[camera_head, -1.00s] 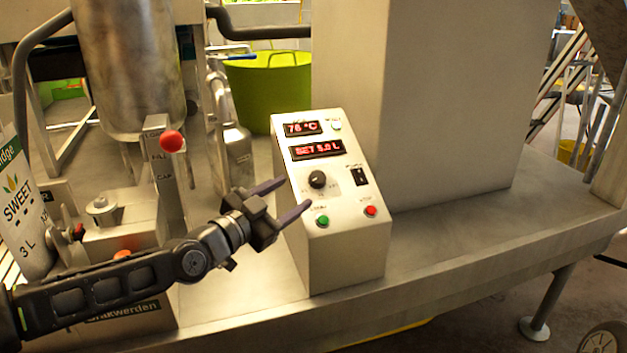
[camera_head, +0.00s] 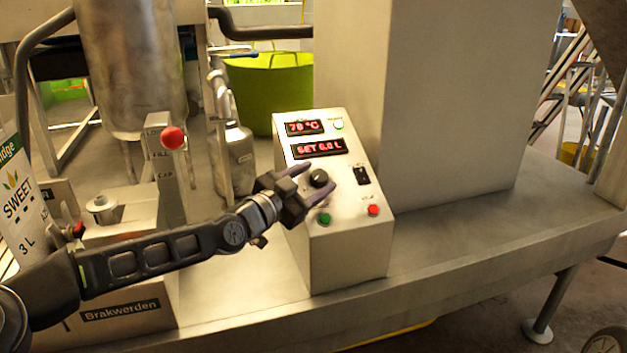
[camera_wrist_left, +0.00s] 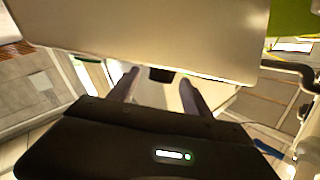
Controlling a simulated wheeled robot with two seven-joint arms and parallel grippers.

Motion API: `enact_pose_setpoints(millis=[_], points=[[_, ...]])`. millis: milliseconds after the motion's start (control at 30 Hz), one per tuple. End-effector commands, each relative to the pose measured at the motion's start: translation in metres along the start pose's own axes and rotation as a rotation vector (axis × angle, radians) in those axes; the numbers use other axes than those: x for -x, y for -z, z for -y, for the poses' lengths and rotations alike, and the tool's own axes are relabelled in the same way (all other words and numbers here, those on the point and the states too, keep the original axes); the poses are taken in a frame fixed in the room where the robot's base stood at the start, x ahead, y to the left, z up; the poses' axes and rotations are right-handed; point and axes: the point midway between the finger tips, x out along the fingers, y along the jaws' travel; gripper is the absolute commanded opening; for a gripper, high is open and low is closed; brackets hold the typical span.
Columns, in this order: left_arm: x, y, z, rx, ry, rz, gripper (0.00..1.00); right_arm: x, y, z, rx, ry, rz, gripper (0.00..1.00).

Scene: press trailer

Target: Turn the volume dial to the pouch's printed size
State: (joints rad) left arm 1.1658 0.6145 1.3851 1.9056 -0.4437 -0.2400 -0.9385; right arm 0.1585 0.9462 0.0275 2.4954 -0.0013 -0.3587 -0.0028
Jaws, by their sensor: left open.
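The volume dial (camera_head: 319,178) is a black round knob on the sloped face of the grey control box (camera_head: 347,250). The red display (camera_head: 318,149) above it reads SET 5.0 L, slightly blurred. The pouch (camera_head: 24,215) at the left edge is printed SWEET and 3 L. My left gripper (camera_head: 318,188) is open, its fingers on either side of the dial; whether they touch it I cannot tell. In the left wrist view, the two fingers (camera_wrist_left: 157,88) are apart, with a dark piece, apparently the dial (camera_wrist_left: 161,75), between their tips. My right gripper is not in view.
A green button (camera_head: 325,219), red button (camera_head: 373,210) and black switch (camera_head: 362,175) sit close to the dial. An upper display (camera_head: 304,127) reads 78 °C. The bench (camera_head: 480,230) right of the box is clear.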

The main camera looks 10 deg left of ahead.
Motion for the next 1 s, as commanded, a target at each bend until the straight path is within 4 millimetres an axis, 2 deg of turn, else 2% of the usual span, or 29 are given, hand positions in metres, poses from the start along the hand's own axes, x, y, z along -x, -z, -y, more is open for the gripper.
enact_pose_setpoints(millis=[133,800,1000], points=[[0.0002,-0.0001,0.0001,0.0,0.0,0.0,0.56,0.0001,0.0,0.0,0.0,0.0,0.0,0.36],[0.0003,-0.0001,-0.0001,0.0,0.0,0.0,0.01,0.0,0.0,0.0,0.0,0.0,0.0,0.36],[0.0003,-0.0004,-0.0005,0.0,0.001,0.0,0.0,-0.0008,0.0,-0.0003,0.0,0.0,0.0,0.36]])
